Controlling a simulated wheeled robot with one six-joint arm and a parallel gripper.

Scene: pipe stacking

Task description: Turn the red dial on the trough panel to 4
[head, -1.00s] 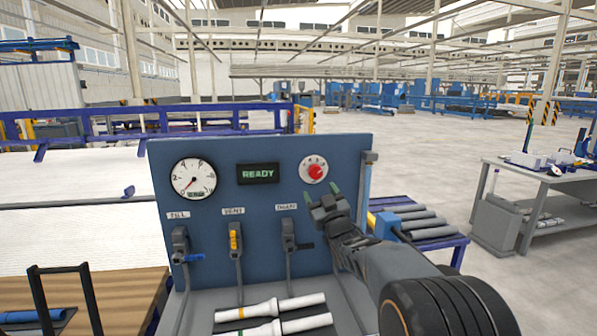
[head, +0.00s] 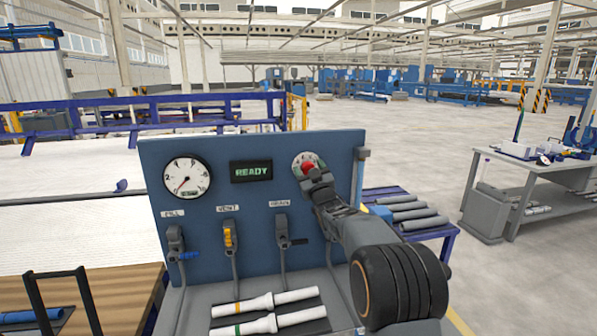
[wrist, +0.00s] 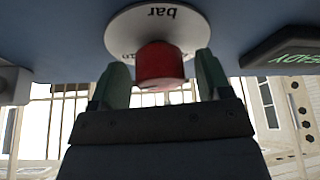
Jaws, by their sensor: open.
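The red dial (head: 307,167) sits on a round white scale plate (head: 299,160) at the upper right of the blue trough panel (head: 260,195). My gripper (head: 312,171) is at the dial in the head view and covers its lower part. In the wrist view the red dial (wrist: 160,65) stands between the two fingers of my gripper (wrist: 155,82). The fingers are open, with a gap on each side of the dial. The scale plate (wrist: 150,20) shows the word "bar" upside down. The dial's pointer and the number it points to cannot be read.
The panel also carries a pressure gauge (head: 186,177), a green READY display (head: 251,172) and three valve levers, one yellow (head: 229,236). White pipes (head: 270,310) lie in the trough below. A grey workbench (head: 525,180) stands to the right.

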